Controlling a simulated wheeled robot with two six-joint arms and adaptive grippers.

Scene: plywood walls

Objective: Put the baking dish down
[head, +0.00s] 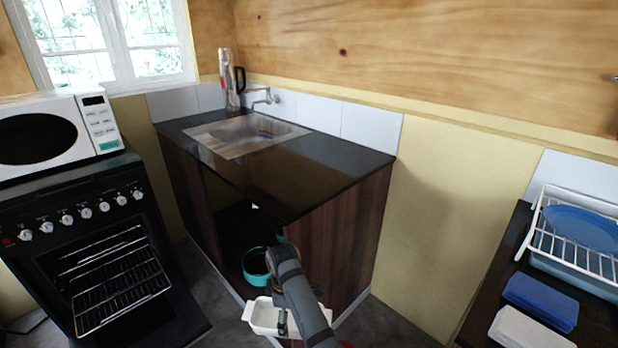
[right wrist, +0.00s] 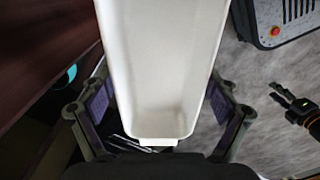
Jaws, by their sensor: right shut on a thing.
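The white baking dish (head: 262,316) is low in front of the open sink cabinet in the head view, partly hidden behind my right arm. My right gripper (right wrist: 165,108) is shut on the dish, with one finger at each side of its near end. The dish (right wrist: 160,65) looks empty and stretches away from the gripper in the right wrist view. My left gripper (right wrist: 284,98) shows at the right edge of the right wrist view, empty, its fingers apart. It is not in the head view.
A dark counter (head: 325,160) with a sink (head: 245,132) tops the open cabinet. A teal pot (head: 256,265) sits low in its opening. A stove with an open oven (head: 115,285) and a microwave (head: 45,135) stand left. A dish rack (head: 575,240) and sponge-like blocks (head: 540,302) are right.

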